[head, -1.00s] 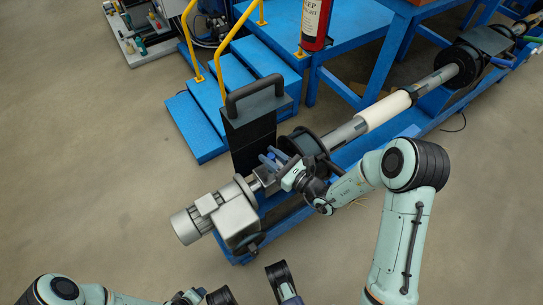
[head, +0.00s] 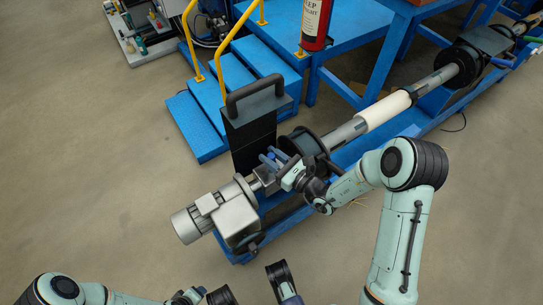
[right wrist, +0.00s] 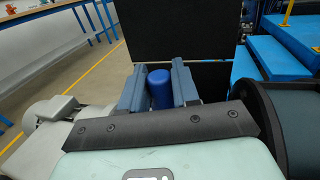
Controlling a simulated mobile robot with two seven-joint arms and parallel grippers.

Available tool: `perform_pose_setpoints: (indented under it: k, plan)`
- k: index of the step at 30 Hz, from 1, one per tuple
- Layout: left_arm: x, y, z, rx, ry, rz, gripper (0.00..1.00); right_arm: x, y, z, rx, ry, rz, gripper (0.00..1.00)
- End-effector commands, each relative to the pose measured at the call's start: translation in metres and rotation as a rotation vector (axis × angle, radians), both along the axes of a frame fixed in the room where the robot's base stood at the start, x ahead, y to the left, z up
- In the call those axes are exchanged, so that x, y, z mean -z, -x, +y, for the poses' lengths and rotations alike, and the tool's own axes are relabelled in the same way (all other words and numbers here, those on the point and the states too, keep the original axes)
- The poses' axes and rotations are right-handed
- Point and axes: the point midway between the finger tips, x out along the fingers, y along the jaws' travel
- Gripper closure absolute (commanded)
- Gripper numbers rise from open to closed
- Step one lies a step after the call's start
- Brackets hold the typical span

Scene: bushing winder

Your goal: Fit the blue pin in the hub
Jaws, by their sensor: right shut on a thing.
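My right gripper (head: 270,160) is shut on the blue pin, over the winder's shaft between the gearbox and the near black flange. In the right wrist view the rounded top of the blue pin (right wrist: 160,88) stands upright between the two blue-grey fingers. A grey metal coupling (head: 262,181), which may be the hub, lies just below the fingers. The pin's lower end and the hole are hidden, so I cannot tell whether the pin is in it.
A grey motor and gearbox (head: 222,213) sit at the shaft's near end. A black upright panel with a handle (head: 252,125) stands close behind the gripper. The black flange (head: 303,147) is just right. Blue steps (head: 210,108) stand behind. The front floor is clear.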

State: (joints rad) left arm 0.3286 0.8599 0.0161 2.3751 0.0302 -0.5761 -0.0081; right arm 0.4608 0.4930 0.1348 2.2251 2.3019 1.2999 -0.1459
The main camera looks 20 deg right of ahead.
Motion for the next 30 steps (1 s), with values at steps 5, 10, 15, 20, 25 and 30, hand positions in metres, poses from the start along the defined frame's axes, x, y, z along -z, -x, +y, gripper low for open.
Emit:
perform_pose_setpoints:
  k: [5, 10, 15, 20, 25, 30]
  plan:
    - [-0.003, 0.0, 0.0, 0.0, 0.0, -0.001, 0.44, -0.001, 0.0, 0.0, 0.0, 0.0, 0.0, 0.99]
    - [-0.003, 0.0, 0.0, 0.0, 0.0, -0.001, 0.44, 0.0, 0.0, 0.0, 0.0, 0.0, 0.0, 0.99]
    - [-0.003, 0.0, 0.0, 0.0, 0.0, -0.001, 0.44, 0.0, 0.0, 0.0, 0.0, 0.0, 0.0, 0.99]
    - [-0.001, 0.0, 0.0, 0.0, 0.0, 0.0, 0.44, 0.002, 0.0, 0.0, 0.0, 0.0, 0.0, 0.99]
    - [0.002, 0.0, 0.0, 0.0, 0.0, 0.0, 0.44, 0.007, 0.0, 0.0, 0.0, 0.0, 0.0, 0.99]
    - [0.005, 0.0, 0.0, 0.0, 0.0, 0.001, 0.44, 0.011, 0.0, 0.0, 0.0, 0.0, 0.0, 0.99]
